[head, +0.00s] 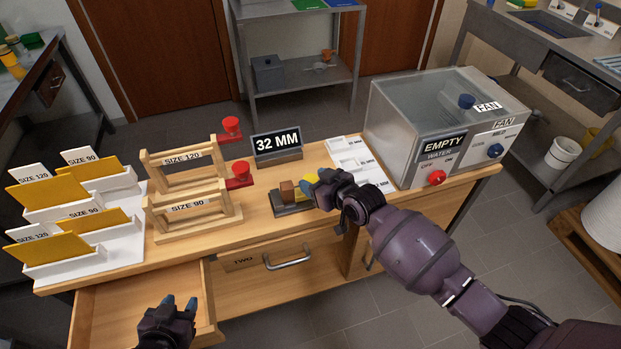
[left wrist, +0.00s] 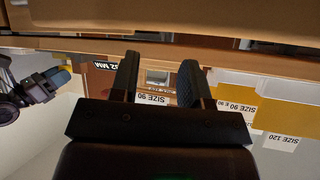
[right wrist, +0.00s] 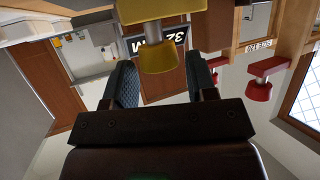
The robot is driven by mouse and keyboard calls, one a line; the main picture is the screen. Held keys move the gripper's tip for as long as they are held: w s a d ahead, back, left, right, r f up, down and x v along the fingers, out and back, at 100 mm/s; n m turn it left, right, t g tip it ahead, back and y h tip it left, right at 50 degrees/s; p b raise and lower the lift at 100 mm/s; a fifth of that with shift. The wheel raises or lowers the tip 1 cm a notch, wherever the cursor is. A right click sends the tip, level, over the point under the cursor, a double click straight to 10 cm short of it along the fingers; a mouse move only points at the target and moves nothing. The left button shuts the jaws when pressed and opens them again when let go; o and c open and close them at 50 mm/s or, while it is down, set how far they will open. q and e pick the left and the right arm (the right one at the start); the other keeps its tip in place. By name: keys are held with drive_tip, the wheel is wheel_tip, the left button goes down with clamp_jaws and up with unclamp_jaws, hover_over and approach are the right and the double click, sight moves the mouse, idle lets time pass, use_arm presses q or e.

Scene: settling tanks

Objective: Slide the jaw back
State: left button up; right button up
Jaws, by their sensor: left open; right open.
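A small gauge with a dark grey base (head: 292,209), a brown block (head: 287,190) and a yellow jaw (head: 308,186) stands at the bench's front edge, below the 32 MM sign. My right gripper (head: 316,184) is open at the yellow jaw, coming from the right and partly hiding it. In the right wrist view the yellow jaw (right wrist: 160,50) shows ahead between the two open fingers; contact cannot be told. My left gripper (head: 180,302) is open and empty over the open drawer; its spread fingers also show in the left wrist view (left wrist: 160,80).
Wooden frames marked SIZE 120 (head: 184,158) and SIZE 90 (head: 190,207), with red knobs (head: 239,175), stand left of the gauge. White holders with yellow cards (head: 50,195) are further left. The clear-sided EMPTY box (head: 400,125) stands right. The open drawer (head: 130,310) juts out front left.

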drive_tip(key=shift+x, duration=1.1)
clamp_jaws()
drive_tip(key=shift+w+d+b, duration=0.2)
drive_tip(key=shift+w+d, duration=0.1)
drive_tip(key=shift+d, duration=0.5)
drive_tip(key=shift+w+d+b, duration=0.2)
drive_tip(key=shift+w+d, duration=0.1)
drive_tip(key=shift+d, duration=0.45)
unclamp_jaws()
drive_tip(key=shift+d, duration=0.1)
drive_tip(key=shift+s, duration=0.1)
drive_tip(key=v, duration=1)
drive_tip(key=shift+s+d, duration=0.25)
